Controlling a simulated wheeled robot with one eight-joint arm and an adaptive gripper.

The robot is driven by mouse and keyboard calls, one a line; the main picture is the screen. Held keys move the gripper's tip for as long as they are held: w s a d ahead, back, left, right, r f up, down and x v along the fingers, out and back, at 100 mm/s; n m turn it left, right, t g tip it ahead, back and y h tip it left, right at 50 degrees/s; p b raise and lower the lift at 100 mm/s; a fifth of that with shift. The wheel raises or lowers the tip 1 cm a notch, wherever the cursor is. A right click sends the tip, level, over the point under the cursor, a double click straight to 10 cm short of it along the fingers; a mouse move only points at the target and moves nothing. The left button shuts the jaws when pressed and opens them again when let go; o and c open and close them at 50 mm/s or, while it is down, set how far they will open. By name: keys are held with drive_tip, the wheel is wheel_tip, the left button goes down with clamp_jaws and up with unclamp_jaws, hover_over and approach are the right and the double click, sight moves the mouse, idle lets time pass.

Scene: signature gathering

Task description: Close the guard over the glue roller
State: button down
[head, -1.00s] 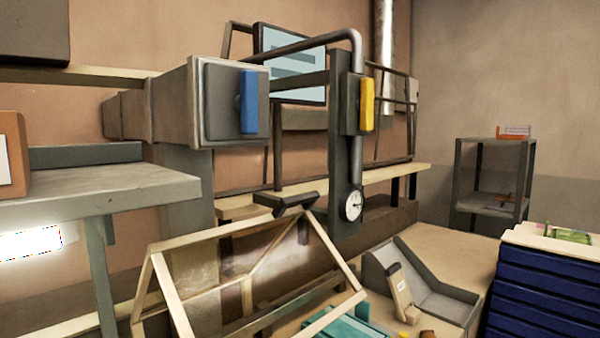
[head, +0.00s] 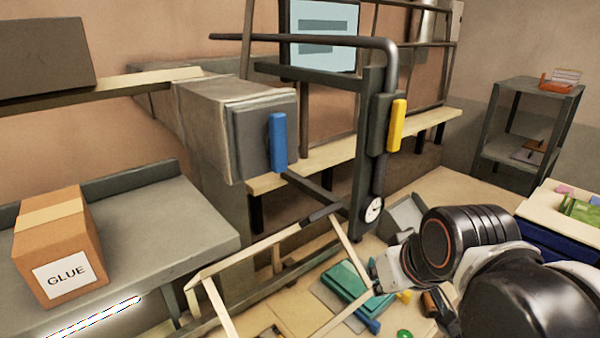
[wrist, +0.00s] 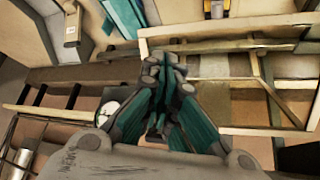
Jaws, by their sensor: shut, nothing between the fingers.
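The guard is a pale wooden frame (head: 240,257) with a dark handle (head: 321,213) on its upper bar. In the head view it stands raised at an angle over the bench, below the grey box with the blue handle. In the wrist view its bars (wrist: 262,85) lie to the right of and behind my fingers. I cannot make out the glue roller. My gripper (wrist: 165,72) has its teal fingers together, with nothing between them. In the head view its front (head: 385,275) is right of the guard, partly hidden by my arm. I cannot tell whether it touches the frame.
A dark post with a yellow handle (head: 397,125) and gauge (head: 373,209) rises behind. A glue carton (head: 58,245) sits on the left table. Blue drawers stand right.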

drive_tip(key=w+a+r+n, duration=0.1)
drive_tip(key=w+a+r, duration=0.2)
drive_tip(key=w+r, duration=0.1)
drive_tip(key=w+a+r+n+g+y+p, duration=0.1)
drive_tip(key=w+a+r+n, duration=0.1)
drive_tip(key=w+a+r, duration=0.1)
drive_tip(key=w+a+r+n+g+y, duration=0.1)
drive_tip(key=w+a+r+n, duration=0.1)
drive_tip(key=w+r, duration=0.3)
drive_tip(key=shift+w+a+r+p, duration=0.15)
drive_tip(key=shift+w+a, duration=0.2)
drive_tip(key=shift+w, duration=0.3)
drive_tip(key=shift+w+a+r+p, duration=0.15)
drive_tip(key=shift+w+a, duration=0.15)
drive_tip(key=shift+w, duration=0.3)
drive_tip(key=shift+w+a+r+n+y, duration=0.15)
drive_tip(key=shift+w+a+n+y, duration=0.15)
drive_tip(key=shift+w+a, duration=0.05)
drive_tip(key=p+x, duration=0.1)
drive_tip(key=x, duration=0.8)
drive_tip(key=shift+w+a+f, duration=0.1)
drive_tip(key=shift+f, duration=0.25)
drive_tip(key=shift+f, duration=0.1)
